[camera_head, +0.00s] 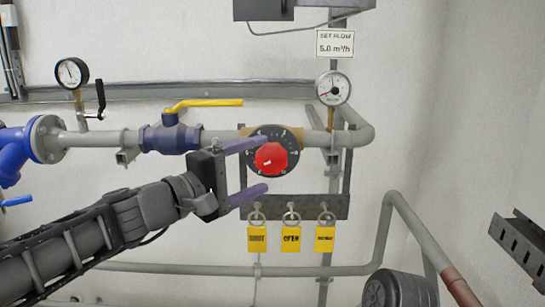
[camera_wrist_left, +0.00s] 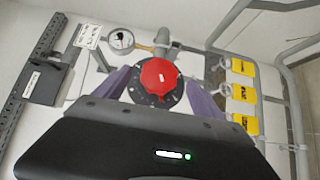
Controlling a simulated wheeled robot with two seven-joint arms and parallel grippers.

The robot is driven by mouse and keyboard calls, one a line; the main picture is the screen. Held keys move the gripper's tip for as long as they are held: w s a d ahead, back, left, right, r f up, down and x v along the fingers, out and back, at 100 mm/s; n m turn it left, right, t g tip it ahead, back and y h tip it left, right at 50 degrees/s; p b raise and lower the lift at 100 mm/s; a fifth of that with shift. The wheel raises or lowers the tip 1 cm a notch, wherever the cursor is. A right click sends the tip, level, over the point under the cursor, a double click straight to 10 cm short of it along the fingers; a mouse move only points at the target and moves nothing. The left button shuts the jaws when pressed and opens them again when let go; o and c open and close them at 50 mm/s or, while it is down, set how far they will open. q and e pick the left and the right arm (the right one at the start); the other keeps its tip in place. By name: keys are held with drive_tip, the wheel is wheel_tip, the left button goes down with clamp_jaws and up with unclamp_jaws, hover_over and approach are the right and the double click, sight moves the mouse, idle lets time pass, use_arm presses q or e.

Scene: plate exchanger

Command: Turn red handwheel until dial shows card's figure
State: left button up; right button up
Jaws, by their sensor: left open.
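The red handwheel (camera_head: 271,159) sits on a dark round scale plate (camera_head: 292,139) on the pipe; its white mark points to the lower left. My left gripper (camera_head: 256,167) is open, its purple fingers above and below the wheel's left side. In the left wrist view the red wheel (camera_wrist_left: 158,76) lies between the two fingers (camera_wrist_left: 160,92); I cannot tell whether they touch it. The card (camera_head: 335,43) reads "SET FLOW 5.0 m³/h". The dial (camera_head: 332,88) is below the card; its needle's reading is too small to tell. My right gripper is not in view.
A blue valve with a yellow lever (camera_head: 203,103) stands left of the wheel, above my arm. Another gauge (camera_head: 71,73) is at the far left. Several yellow tags (camera_head: 291,239) hang from a bracket below the wheel. A grey pipe (camera_head: 365,130) bends down at the right.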

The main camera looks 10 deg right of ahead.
sight(270, 162)
use_arm(q)
drive_tip(key=p+x, duration=0.1)
drive_tip(key=x, duration=0.4)
drive_tip(key=shift+f, duration=0.1)
drive_tip(key=c, duration=1.4)
